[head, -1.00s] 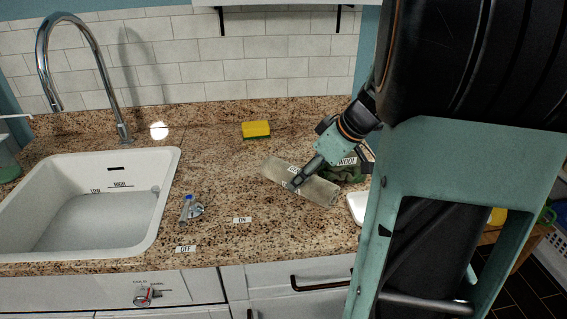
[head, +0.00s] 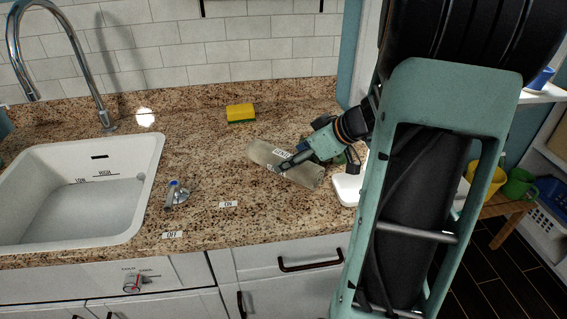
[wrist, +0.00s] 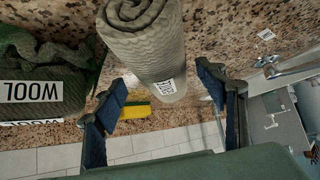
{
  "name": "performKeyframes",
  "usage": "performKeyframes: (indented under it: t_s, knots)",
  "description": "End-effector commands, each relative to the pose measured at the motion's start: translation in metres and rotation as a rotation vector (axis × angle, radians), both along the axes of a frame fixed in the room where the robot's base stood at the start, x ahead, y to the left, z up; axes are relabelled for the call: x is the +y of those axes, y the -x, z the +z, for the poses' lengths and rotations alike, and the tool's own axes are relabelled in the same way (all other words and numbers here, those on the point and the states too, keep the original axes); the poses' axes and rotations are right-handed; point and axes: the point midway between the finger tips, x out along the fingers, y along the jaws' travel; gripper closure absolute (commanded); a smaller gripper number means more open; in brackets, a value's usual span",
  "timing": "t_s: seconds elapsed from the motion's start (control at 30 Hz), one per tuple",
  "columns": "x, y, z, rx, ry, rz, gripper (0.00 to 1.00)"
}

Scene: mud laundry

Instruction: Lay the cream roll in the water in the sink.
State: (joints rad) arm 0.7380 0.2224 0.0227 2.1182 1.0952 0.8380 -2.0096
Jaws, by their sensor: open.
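The cream roll (head: 283,163), with a small white label, lies on the speckled counter right of the sink. In the wrist view the roll (wrist: 145,40) shows its spiral end at the top. My gripper (head: 287,164) is over the roll in the head view and hides part of it. In the wrist view my gripper (wrist: 162,80) is open, with one finger to each side of the roll's labelled end; I cannot tell whether they touch it. The white sink (head: 147,165) is at the left, with LOW and HIGH marks inside and greyish water (head: 80,210) below them.
A yellow-green sponge (head: 240,113) lies behind the roll. A dark green wool bundle (wrist: 45,85) lies close beside it. A tap handle (head: 177,195) stands between sink and roll. The tall faucet (head: 60,20) arches behind the sink. A white dish (head: 346,189) is at right.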

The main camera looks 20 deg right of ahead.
Motion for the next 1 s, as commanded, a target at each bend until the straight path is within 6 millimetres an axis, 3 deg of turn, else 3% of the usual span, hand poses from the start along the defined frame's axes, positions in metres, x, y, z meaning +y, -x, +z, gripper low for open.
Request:
performKeyframes:
  t_s: [0.2,0.53,1.0]
  knots:
    - [0.016,-0.017,-0.024,0.003,-0.003,0.003,0.35]
    - [0.017,-0.022,-0.029,0.001,0.000,0.001,0.35]
    - [0.017,-0.022,-0.028,0.001,0.000,0.001,0.87]
